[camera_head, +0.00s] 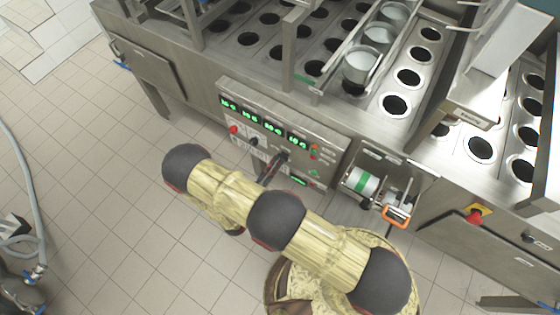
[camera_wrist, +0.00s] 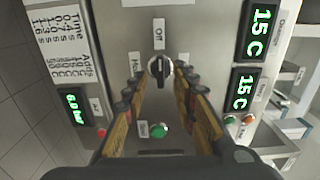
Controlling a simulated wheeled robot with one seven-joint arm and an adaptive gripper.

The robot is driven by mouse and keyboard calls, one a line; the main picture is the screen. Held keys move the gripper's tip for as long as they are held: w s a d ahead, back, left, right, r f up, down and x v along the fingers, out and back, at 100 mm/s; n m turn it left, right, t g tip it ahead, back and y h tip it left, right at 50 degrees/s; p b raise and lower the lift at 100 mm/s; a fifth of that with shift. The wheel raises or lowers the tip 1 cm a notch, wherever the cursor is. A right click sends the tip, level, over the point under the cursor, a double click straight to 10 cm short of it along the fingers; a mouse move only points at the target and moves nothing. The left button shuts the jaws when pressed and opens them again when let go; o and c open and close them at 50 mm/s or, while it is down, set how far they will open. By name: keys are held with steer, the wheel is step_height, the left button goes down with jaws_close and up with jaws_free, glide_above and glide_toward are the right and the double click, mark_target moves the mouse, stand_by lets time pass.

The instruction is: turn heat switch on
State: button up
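In the wrist view, a black rotary switch (camera_wrist: 159,68) sits on the grey control panel (camera_wrist: 205,20). An "Off" label is above it, with smaller labels to its left and right. Its pointer is roughly upright in the picture, toward "Off". No label naming it as the heat switch is legible. My gripper (camera_wrist: 160,78) is open, with one finger on each side of the knob; contact cannot be told. In the head view, my gripper (camera_head: 273,167) is at the lower part of the panel (camera_head: 326,136), and my arm hides part of the panel.
A green button (camera_wrist: 158,130) sits below the knob, between my fingers. Green displays (camera_wrist: 260,32) line the panel. A red button (camera_head: 233,129) is at the panel's left. An open compartment with a roller (camera_head: 360,181) is to the right.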

mark_target(282, 157)
steer(key=shift+x, duration=1.4)
steer(key=shift+c, duration=0.7)
jaws_close()
